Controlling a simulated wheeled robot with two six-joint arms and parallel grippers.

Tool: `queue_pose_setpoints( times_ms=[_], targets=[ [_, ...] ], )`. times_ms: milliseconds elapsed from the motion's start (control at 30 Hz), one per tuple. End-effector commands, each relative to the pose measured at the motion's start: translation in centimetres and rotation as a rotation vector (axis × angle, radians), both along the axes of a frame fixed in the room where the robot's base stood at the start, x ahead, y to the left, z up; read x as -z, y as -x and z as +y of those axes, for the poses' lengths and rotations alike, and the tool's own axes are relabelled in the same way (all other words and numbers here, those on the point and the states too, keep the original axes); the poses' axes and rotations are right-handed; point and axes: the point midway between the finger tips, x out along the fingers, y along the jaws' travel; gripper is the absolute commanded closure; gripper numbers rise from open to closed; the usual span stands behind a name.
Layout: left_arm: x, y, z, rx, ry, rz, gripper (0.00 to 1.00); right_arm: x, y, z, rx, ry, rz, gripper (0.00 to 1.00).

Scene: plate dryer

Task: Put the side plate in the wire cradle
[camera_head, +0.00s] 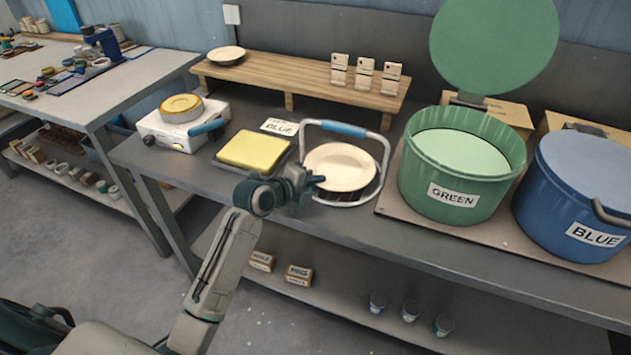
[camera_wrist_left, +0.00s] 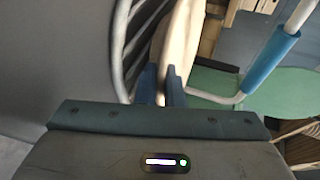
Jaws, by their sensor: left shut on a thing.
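The side plate (camera_head: 340,166), cream with a tan rim, is at the wire cradle (camera_head: 385,160), a white wire frame with a blue handle grip. My left gripper (camera_head: 314,181) is shut on the plate's near left edge. In the left wrist view the plate (camera_wrist_left: 180,45) stands edge-on between my fingers (camera_wrist_left: 161,86), beside the dark ribs of the cradle (camera_wrist_left: 130,25). The plate appears within the cradle's frame; whether it rests on the ribs I cannot tell. My right gripper is not in view.
A yellow pad (camera_head: 253,150) lies left of the cradle, and a burner (camera_head: 180,130) stands farther left. An open green tub (camera_head: 450,185) and a blue tub (camera_head: 570,200) stand to the right. A wooden riser (camera_head: 300,78) behind holds another plate (camera_head: 226,55) and small cards.

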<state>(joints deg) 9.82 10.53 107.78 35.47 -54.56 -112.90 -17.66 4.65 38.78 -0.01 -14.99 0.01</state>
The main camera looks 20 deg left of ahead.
Motion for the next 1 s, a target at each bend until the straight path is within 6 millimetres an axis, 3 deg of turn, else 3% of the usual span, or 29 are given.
queue_pose_setpoints(
  times_ms=[167, 200, 233, 600, 733, 1000],
  targets=[
    [0.3, 0.0, 0.0, 0.0, 0.0, -0.003, 1.0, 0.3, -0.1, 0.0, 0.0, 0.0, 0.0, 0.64],
    [0.3, 0.0, 0.0, 0.0, 0.0, 0.0, 0.88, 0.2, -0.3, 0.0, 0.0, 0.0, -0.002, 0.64],
    [0.3, 0.0, 0.0, 0.0, 0.0, 0.0, 0.83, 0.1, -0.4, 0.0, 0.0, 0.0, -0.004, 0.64],
    [-0.2, 0.0, 0.0, 0.0, 0.0, 0.0, 0.83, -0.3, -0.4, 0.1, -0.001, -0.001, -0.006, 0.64],
    [-0.5, 1.5, 0.8, -0.001, -0.005, 0.0, 0.83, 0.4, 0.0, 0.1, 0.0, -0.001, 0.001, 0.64],
    [-2.7, 6.2, 3.0, 0.0, -0.009, -0.001, 0.83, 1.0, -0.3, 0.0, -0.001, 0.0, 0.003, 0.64]
  ],
)
